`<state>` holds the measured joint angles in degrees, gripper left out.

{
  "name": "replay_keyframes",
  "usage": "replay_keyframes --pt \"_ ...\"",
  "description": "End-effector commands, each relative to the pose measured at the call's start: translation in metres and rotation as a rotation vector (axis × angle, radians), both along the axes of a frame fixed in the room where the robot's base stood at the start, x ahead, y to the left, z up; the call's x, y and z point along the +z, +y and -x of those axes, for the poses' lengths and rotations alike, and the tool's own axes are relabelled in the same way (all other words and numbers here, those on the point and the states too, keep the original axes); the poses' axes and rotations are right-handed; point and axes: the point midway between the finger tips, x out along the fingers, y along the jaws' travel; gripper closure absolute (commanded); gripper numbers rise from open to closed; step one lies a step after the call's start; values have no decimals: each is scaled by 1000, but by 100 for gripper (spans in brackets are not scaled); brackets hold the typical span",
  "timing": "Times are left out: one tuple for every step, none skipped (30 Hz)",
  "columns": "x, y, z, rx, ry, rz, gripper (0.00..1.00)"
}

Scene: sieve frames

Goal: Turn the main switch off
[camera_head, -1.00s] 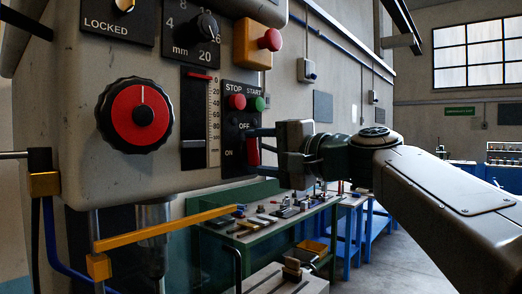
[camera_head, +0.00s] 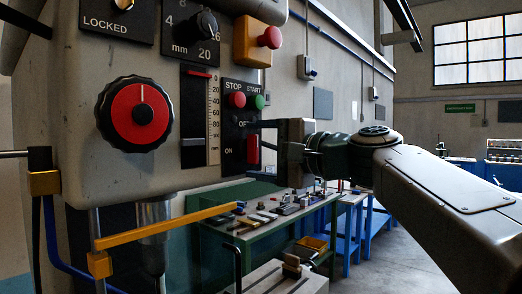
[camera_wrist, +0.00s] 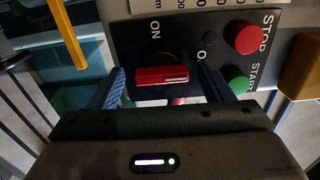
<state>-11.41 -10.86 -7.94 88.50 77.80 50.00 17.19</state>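The main switch is a red handle (camera_head: 253,150) on the black control panel, near the ON label and below the OFF label. My gripper (camera_wrist: 163,80) is open, with one finger off each end of the handle and a visible gap on both sides. In the head view my gripper (camera_head: 268,135) is at the right of the panel, and a finger partly covers the OFF label.
The red STOP button (camera_head: 237,100) and green START button (camera_head: 257,102) sit just above the switch. An orange box (camera_head: 257,42) with a red button is higher up. A yellow bar (camera_head: 165,226) crosses below. A workbench (camera_head: 262,228) with tools stands behind.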

Motion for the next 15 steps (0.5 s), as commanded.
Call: replay_keyframes --pt "0 0 0 0 -1 0 27" --pt "1 0 0 -1 -1 0 27" --pt "1 0 0 -1 -1 0 27" --pt "1 0 0 -1 -1 0 27" --pt "1 0 0 -1 -1 0 27" --pt "1 -1 0 -1 -3 0 27" --pt "1 -1 1 -2 -3 0 27" --pt "1 -2 1 -2 -3 0 27" --pt "1 -5 3 -3 -4 0 27" --pt "1 -7 5 -3 -4 0 27" --pt "1 -10 7 -3 -4 0 27" --pt "0 -15 11 -4 -5 0 27" --pt "0 -19 14 -4 -4 0 27" --pt "0 -23 18 -4 -4 0 27" --pt "0 -31 23 -5 -5 -1 27"
